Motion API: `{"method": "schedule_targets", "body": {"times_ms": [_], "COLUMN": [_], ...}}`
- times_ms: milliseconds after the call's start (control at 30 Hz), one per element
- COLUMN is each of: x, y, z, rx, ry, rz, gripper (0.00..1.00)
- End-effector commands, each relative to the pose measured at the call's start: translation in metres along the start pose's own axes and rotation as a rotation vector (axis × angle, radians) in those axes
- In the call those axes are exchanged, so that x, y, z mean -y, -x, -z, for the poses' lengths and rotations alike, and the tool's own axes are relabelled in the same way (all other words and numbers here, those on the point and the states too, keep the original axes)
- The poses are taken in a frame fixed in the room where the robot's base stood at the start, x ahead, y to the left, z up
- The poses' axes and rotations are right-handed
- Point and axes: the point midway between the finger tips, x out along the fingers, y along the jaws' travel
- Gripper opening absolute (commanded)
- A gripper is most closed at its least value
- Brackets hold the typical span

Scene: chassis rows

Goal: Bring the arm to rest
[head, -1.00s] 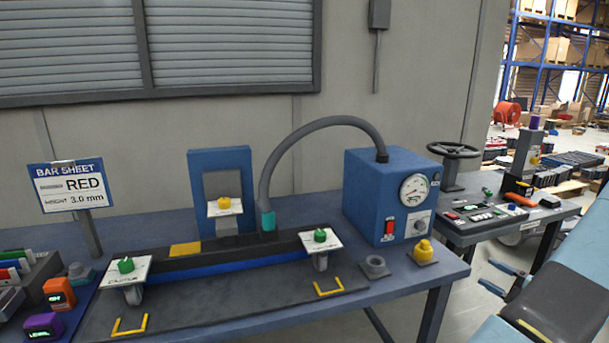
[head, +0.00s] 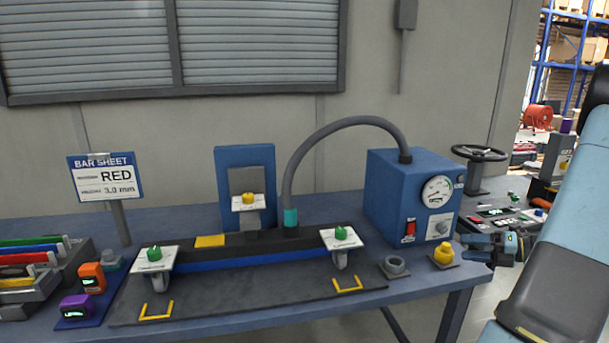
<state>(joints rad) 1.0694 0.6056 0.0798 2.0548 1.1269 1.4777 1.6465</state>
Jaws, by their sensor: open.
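My gripper (head: 468,248) shows at the right of the head view, by the right end of the blue workbench (head: 300,326). Its jaws point left and are open, with nothing between them. It is in front of the bench's right edge, to the right of a yellow knob (head: 443,253). My light blue and dark grey arm (head: 568,245) fills the right side of the view and hides part of what is behind it.
A blue box with a gauge (head: 410,195) stands on the bench, its hose arching to a long fixture (head: 250,262). Orange (head: 91,277) and purple (head: 76,307) devices stand left. A handwheel (head: 479,154) stands behind my gripper.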

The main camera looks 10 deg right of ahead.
Motion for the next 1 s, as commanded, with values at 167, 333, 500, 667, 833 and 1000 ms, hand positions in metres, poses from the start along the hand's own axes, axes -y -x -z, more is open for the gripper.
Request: {"method": "schedule_targets", "body": {"times_ms": [167,333,500,667,833,1000], "x": [-0.055,-0.1,-0.142,-0.177,-0.212,-0.243], "y": [-0.039,-0.068,-0.09,-0.104,-0.114,-0.118], "z": [0.012,0.03,0.052,0.076,0.102,0.127], "rx": [-0.192,-0.368,-0.541,-0.701,-0.867,-1.029], "ry": [0.274,0.542,0.818,1.081,1.366,1.654], "rz": [0.059,0.092,0.1,0.091,0.064,0.017], "gripper": [0.65,0.65,0.65,0.65,0.65,0.65]}}
